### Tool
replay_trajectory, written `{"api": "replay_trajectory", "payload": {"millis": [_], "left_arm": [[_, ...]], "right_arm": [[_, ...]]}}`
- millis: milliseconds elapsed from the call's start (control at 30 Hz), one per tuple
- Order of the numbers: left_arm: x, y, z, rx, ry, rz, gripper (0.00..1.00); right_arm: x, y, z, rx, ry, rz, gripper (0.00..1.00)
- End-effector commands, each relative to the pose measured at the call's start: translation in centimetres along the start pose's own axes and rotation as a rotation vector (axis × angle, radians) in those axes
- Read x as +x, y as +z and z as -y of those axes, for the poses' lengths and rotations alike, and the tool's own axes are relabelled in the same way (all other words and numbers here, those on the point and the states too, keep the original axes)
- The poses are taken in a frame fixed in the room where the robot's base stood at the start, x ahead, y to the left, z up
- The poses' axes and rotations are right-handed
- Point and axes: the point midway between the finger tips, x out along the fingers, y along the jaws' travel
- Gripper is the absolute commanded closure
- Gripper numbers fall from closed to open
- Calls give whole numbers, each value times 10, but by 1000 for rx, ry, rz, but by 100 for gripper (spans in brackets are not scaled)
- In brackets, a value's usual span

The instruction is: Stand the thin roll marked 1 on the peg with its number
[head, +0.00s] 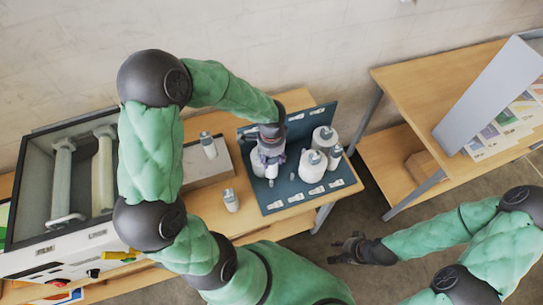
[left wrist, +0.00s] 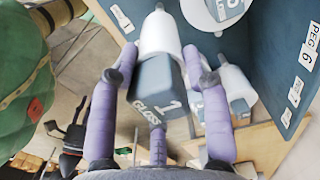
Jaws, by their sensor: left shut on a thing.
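The thin roll marked 1 (left wrist: 160,36) is white with a grey cap reading "GLOSS 1" in the left wrist view. My left gripper (left wrist: 160,62) is shut on it, one purple finger on each side of the cap. A label with a 1 (left wrist: 122,18) is left of the roll in the wrist view. My right gripper (head: 350,249) looks open and empty, beyond the table's front edge.
Several white rolls with grey caps, including a thick one (head: 312,165), stand on the board's right side. The laminator (head: 65,185) is at far left.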

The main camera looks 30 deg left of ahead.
Motion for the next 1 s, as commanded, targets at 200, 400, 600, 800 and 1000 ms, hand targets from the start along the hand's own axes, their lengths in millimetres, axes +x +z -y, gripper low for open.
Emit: {"api": "replay_trajectory", "payload": {"millis": [200,400,600,800,1000], "left_arm": [[22,0,0,1,-1,0,86],[38,0,0,0,0,0,86],[56,0,0,0,0,0,86],[73,0,0,0,0,0,86],[82,0,0,0,-1,0,86]], "right_arm": [[16,-1,-6,0,0,0,60],[28,-1,-10,0,0,0,60],[40,-2,-14,0,0,0,60],[54,-2,-19,0,0,0,60],[61,-2,-22,0,0,0,60]]}}
